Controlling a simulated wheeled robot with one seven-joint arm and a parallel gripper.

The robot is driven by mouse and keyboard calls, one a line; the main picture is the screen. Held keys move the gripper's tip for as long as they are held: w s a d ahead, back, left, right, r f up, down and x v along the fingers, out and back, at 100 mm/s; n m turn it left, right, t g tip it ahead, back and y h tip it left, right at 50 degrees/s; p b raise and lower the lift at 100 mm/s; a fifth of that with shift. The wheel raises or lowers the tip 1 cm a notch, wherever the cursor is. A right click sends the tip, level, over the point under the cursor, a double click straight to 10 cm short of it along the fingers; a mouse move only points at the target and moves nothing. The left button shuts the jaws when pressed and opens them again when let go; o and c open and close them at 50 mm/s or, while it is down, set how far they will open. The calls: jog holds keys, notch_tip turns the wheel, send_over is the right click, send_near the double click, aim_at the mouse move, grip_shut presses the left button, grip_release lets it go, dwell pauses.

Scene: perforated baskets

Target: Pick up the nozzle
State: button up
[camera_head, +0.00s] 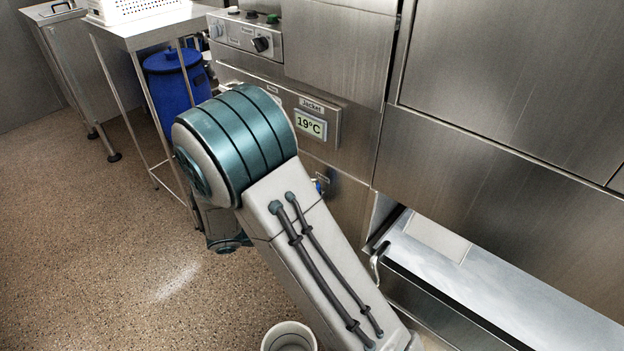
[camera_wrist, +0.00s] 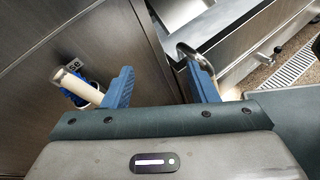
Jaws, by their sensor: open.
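My gripper (camera_wrist: 160,72) shows in the wrist view with its two blue fingers spread apart. Nothing is between the fingers. A cream-coloured tube (camera_wrist: 76,86) with blue parts around it is at the panel to the left of the left finger, partly hidden by that finger. I cannot tell for sure whether it is the nozzle. A curved metal handle (camera_wrist: 186,50) shows close to the right fingertip; I cannot tell whether they touch. In the head view my gripper is not visible, and my arm covers part of the steel front.
Steel cabinets (camera_head: 520,70) fill the right side, with an open trough (camera_head: 470,275) below. A display panel (camera_head: 310,124) reads 19°C. A blue drum (camera_head: 175,90) stands under a side table (camera_head: 150,28) bearing a white perforated basket (camera_head: 125,8). The speckled floor (camera_head: 90,260) at left is clear.

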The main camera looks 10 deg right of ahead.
jog(key=w+a+n+t+p, duration=0.3)
jog(key=w+a+n+t, duration=0.2)
jog(key=a+n+t, duration=0.35)
jog(key=shift+m+h, duration=0.25)
jog(key=shift+h, duration=0.15)
jog(key=shift+w+a+f+x, duration=0.1)
jog(key=shift+x, duration=2.15)
jog(key=shift+w+a+f+x, duration=0.1)
jog(key=shift+x, duration=2.2)
jog(key=shift+w+f+x, duration=0.1)
jog(key=shift+x, duration=2.15)
grip_shut()
jog(key=shift+r, duration=0.1)
